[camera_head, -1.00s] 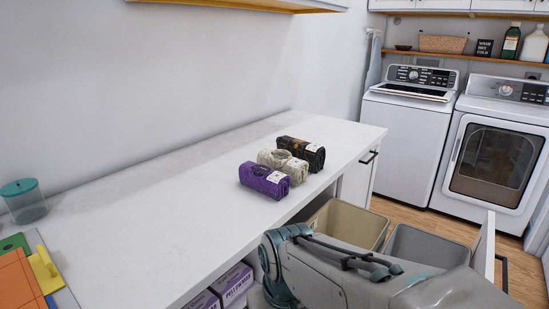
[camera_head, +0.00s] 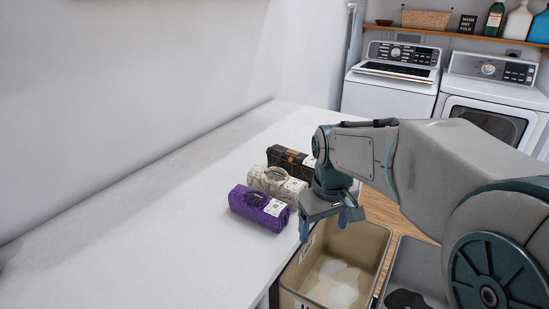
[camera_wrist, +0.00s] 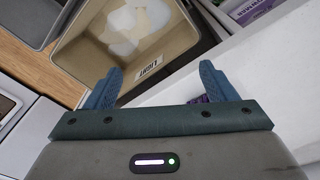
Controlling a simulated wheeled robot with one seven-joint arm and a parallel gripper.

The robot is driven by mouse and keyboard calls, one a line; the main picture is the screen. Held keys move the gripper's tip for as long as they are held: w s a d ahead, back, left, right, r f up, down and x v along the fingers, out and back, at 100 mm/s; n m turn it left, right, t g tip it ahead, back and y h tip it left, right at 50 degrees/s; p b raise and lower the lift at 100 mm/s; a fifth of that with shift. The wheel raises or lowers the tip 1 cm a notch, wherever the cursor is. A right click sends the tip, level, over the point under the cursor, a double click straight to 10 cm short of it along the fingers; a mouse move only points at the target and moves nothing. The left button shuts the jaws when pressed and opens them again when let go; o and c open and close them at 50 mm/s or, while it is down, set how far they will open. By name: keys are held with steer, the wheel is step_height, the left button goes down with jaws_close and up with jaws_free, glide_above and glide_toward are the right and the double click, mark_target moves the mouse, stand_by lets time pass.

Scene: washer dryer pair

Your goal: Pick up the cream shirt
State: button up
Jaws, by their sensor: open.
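The cream shirt (camera_head: 277,183) is a rolled bundle with a white tag, lying on the white counter between a purple bundle (camera_head: 260,207) and a dark bundle (camera_head: 291,160). My gripper (camera_head: 331,226) is open and empty, to the right of the bundles, near the counter's front edge and the tan bin. In the wrist view its two blue fingers (camera_wrist: 160,88) are spread apart over the tan bin's rim. The cream shirt cannot be made out in the wrist view; a bit of purple shows behind the right finger.
The tan bin (camera_head: 375,243) with pale cloth inside stands below the counter edge, beside a grey bin (camera_head: 418,264) holding something dark. The counter (camera_head: 150,225) left of the bundles is clear. A washer (camera_head: 394,80) and dryer (camera_head: 491,99) stand behind.

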steer(key=w+a+r+n+p, duration=0.35)
steer(key=w+r+p, duration=0.35)
steer(key=w, duration=0.4)
step_height(320, 180, up, 4)
steer(key=f+n+g+p, duration=0.1)
steer(key=n+p, duration=0.2)
steer(key=p, duration=0.1)
glide_above(278, 172)
steer(key=shift+s+d+r, duration=0.2)
steer(key=shift+s+r, duration=0.05)
steer(key=shift+s, duration=0.05)
steer(key=shift+w+a, duration=0.15)
steer(key=shift+w, duration=0.1)
steer(key=shift+w+a+f, duration=0.1)
steer(key=shift+w+f, duration=0.05)
steer(key=shift+f, duration=0.2)
step_height(278, 172, down, 8)
steer(key=shift+r, duration=0.1)
steer(key=shift+a+f+p, duration=0.1)
steer(key=shift+f+p, duration=0.75)
steer(key=shift+f, duration=1.85)
steer(key=c, duration=1.2)
